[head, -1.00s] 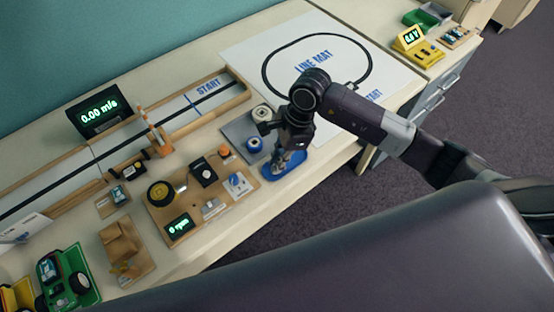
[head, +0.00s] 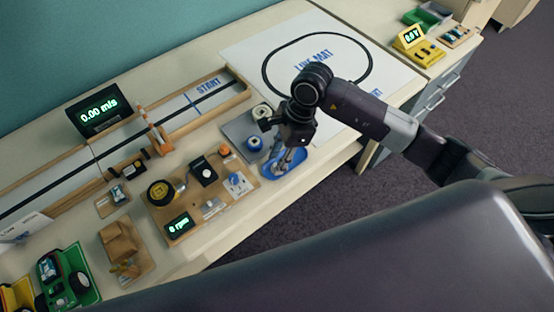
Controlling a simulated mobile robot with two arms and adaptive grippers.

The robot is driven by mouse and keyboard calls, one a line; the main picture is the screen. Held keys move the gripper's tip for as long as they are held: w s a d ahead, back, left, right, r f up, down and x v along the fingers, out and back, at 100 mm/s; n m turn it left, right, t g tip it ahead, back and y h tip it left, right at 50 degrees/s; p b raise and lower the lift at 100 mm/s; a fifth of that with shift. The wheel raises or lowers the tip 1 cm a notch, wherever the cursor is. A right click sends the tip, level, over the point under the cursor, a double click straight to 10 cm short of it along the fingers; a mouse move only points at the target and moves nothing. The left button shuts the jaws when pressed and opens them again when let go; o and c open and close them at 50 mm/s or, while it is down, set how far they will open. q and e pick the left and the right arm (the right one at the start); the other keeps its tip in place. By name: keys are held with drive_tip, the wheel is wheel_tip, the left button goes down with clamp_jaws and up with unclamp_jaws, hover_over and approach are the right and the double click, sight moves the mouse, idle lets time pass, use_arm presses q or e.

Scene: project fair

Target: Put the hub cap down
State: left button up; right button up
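My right gripper (head: 285,163) points down over a blue oval tray (head: 299,164) near the front edge of the bench. Its fingertips are low, close to the tray surface. I cannot make out a hub cap: the fingers and wrist hide what may be between or under them, and the fingers are too small to tell open from shut. My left gripper is not in view.
Left of the tray is a grey plate with a blue spool (head: 254,145) and a pale spool (head: 262,113). A wooden motor board (head: 190,210) lies nearer. The line mat (head: 262,50) is behind, mostly clear.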

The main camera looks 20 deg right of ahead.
drive_tip(key=b+v, duration=0.1)
drive_tip(key=v, duration=1)
drive_tip(key=shift+b, duration=0.35)
drive_tip(key=shift+d, duration=0.1)
